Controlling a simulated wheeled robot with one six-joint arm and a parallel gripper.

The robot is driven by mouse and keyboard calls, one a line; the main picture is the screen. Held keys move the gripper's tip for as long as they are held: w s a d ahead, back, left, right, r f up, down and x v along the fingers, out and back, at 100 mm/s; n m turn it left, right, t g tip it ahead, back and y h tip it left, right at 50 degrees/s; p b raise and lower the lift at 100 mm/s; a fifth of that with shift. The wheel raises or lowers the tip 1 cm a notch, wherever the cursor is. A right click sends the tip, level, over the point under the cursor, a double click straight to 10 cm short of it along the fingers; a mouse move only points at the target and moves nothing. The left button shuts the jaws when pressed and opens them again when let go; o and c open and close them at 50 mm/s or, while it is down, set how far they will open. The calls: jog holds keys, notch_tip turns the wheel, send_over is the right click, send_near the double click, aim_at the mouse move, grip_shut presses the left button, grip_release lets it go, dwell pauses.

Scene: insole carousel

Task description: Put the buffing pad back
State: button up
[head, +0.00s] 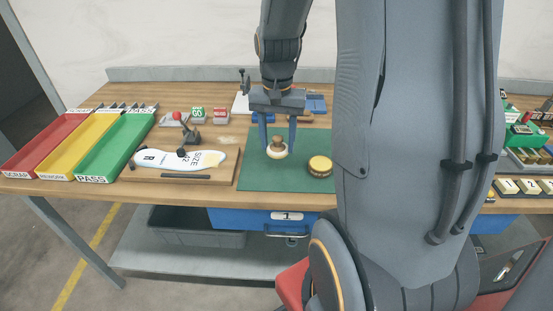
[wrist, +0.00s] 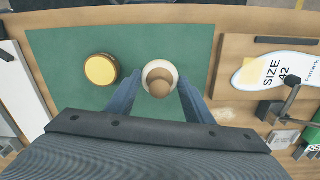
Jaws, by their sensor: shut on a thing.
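The buffing pad (head: 277,150) has a brown wooden knob and a pale round base. It is upright at the green mat (head: 256,180), between the fingers of my gripper (head: 277,148). In the wrist view the buffing pad (wrist: 160,80) shows from above, with a blue finger of my gripper (wrist: 158,92) on each side of it. My gripper is shut on it. I cannot tell whether its base touches the mat. A round tin with a yellow top (head: 319,166) stands on the mat to the right of the pad, apart from it.
A white insole marked SIZE 42 (head: 180,160) lies on a wooden board left of the mat. Red, yellow and green trays (head: 118,145) stand at the far left. Small blocks (head: 197,114) and a clamp are behind the insole. The front of the mat is clear.

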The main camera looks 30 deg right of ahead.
jog(key=shift+f+p, duration=0.5)
jog(key=shift+f, duration=2.7)
jog(key=shift+f, duration=0.15)
jog(key=o, duration=0.9)
jog(key=shift+o, duration=0.2)
